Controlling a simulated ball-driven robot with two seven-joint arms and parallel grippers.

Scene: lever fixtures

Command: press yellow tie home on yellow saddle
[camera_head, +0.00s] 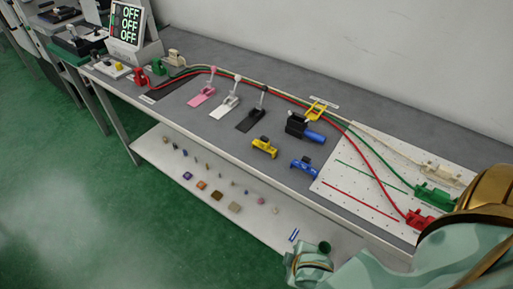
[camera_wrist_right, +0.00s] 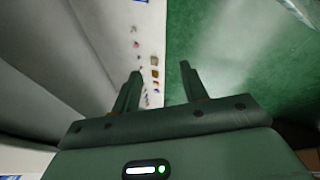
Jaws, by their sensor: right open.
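In the head view a yellow block-shaped fixture (camera_head: 265,147), which looks like the yellow saddle, sits near the front edge of the grey bench. A yellow open frame (camera_head: 316,111) stands farther back by the cables; I cannot tell for sure whether it is the yellow tie. My right gripper (camera_wrist_right: 160,70) is open and empty in the right wrist view, pointing down past the bench edge toward the lower shelf and green floor. It is well apart from both yellow things. My left gripper is not in view.
A blue fixture (camera_head: 303,168) sits beside the yellow one. A black block with a blue handle (camera_head: 311,131) stands behind. Pink, white and black levers (camera_head: 252,116) are to the left. Red, green and white cables run to a white pegboard (camera_head: 350,178). Small objects lie on the lower shelf (camera_head: 160,149).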

